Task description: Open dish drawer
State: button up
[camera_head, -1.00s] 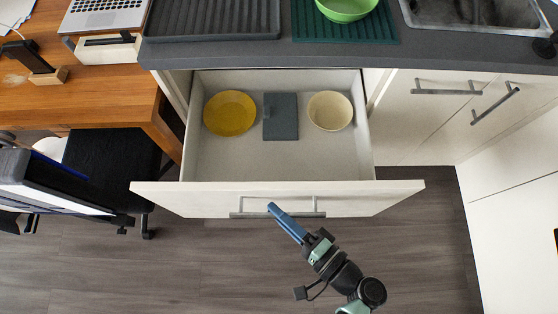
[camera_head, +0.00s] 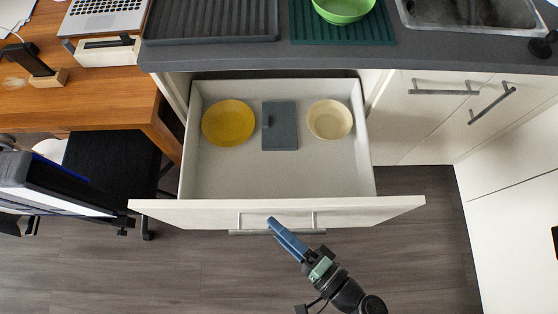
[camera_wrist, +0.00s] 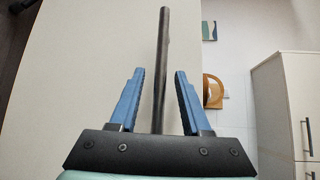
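The dish drawer (camera_head: 280,177) stands pulled well out from under the grey counter in the head view. It holds a yellow plate (camera_head: 228,123), a dark grey lidded box or board (camera_head: 280,126) and a cream bowl (camera_head: 329,119). Its white front (camera_head: 375,208) carries a grey bar handle (camera_head: 250,232). My gripper (camera_head: 270,220) is at the middle of that handle. In the wrist view, the blue fingers of my gripper (camera_wrist: 160,72) are apart, one on each side of the handle bar (camera_wrist: 163,35). Gaps show between the bar and both fingers.
A wooden desk (camera_head: 110,105) and a black chair (camera_head: 108,165) stand left of the drawer. Closed white cabinets (camera_head: 425,125) are on the right. A green bowl (camera_head: 343,8) and a sink (camera_head: 470,12) are on the counter. The floor before the drawer is clear.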

dwell(0.5)
jog(key=b+v, duration=0.2)
jog(key=v, duration=1.1)
dwell(0.4)
